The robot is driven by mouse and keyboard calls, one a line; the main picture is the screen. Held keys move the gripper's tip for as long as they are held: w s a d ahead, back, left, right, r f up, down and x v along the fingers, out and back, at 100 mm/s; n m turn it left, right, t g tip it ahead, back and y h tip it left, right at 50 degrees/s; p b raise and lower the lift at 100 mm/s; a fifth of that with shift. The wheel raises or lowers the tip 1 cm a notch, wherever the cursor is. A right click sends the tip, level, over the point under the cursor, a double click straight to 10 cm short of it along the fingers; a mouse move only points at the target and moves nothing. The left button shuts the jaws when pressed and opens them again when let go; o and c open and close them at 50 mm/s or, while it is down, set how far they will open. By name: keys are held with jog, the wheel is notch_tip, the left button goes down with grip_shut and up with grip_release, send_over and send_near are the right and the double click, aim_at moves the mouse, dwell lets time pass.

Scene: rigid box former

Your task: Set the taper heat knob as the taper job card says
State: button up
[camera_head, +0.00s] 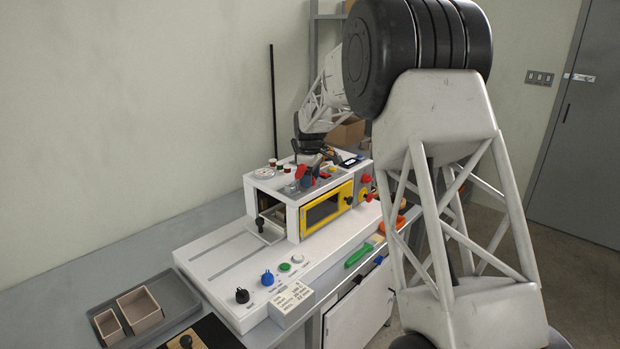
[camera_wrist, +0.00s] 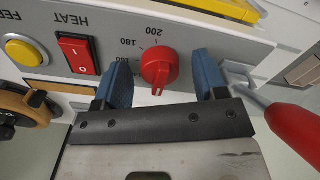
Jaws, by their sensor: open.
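In the wrist view a round red knob (camera_wrist: 160,66) sits on a grey panel beside printed numbers 160, 180 and 200. Its raised grip ridge runs toward the bottom of the picture; I cannot make out its exact setting. My gripper (camera_wrist: 162,74) is open, its two blue fingers on either side of the knob with a gap to each. In the head view my gripper (camera_head: 309,168) is over the top of the white machine (camera_head: 290,215), and the arm hides part of the panel.
A red rocker switch (camera_wrist: 78,54) and yellow button (camera_wrist: 25,50) are left of the knob; a red-handled tool (camera_wrist: 295,130) is close right of my gripper. Black (camera_head: 242,296) and blue (camera_head: 267,278) knobs are in front. A grey tray (camera_head: 178,291) lies left.

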jog(key=c, duration=0.9)
jog(key=shift+m, duration=0.4)
jog(key=m, duration=0.8)
jog(key=shift+m, duration=0.4)
